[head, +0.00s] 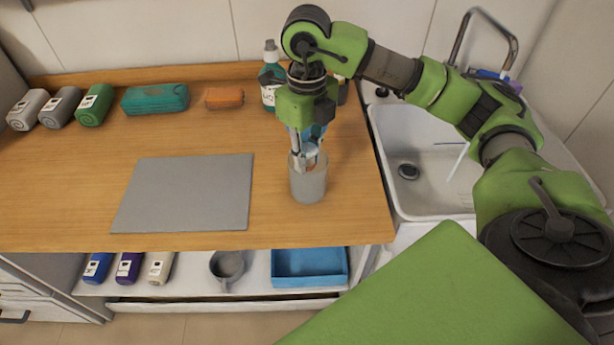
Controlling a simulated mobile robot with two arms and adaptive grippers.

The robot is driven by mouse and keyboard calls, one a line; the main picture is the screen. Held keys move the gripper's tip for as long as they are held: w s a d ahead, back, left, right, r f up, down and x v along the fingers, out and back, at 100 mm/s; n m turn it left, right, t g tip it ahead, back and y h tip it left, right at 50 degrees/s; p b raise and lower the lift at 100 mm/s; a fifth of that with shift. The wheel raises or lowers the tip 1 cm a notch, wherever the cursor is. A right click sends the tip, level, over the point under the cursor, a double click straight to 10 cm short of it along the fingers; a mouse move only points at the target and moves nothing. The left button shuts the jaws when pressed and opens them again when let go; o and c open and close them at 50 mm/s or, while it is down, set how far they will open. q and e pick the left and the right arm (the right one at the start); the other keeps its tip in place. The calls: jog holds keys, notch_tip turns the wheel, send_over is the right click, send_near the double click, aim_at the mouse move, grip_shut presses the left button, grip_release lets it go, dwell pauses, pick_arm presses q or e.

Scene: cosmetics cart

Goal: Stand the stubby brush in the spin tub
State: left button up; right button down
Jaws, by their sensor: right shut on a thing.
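My right gripper (308,153) points down over the wooden counter, at the mouth of a grey cylindrical tub (308,184), which I take for the spin tub. The tub stands upright near the counter's right end. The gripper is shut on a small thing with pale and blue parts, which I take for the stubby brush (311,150). The fingers hide much of it. Its lower end is at or just inside the tub's rim; I cannot tell whether it touches the bottom. My left gripper is not in view.
A grey mat (187,193) lies left of the tub. Rolled towels (95,105), a teal pack (156,98), an orange block (224,97) and a teal bottle (269,75) line the back. A sink (425,150) is at right. A shelf below holds a mug (227,266) and blue tray (309,281).

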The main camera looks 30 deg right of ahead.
notch_tip(320, 180, down, 6)
jog(key=shift+f+p, duration=0.15)
jog(key=shift+p, duration=0.35)
jog(key=shift+f, duration=0.3)
jog(key=shift+f, duration=0.15)
jog(key=c, duration=2.1)
grip_release()
jog(key=shift+c, duration=0.2)
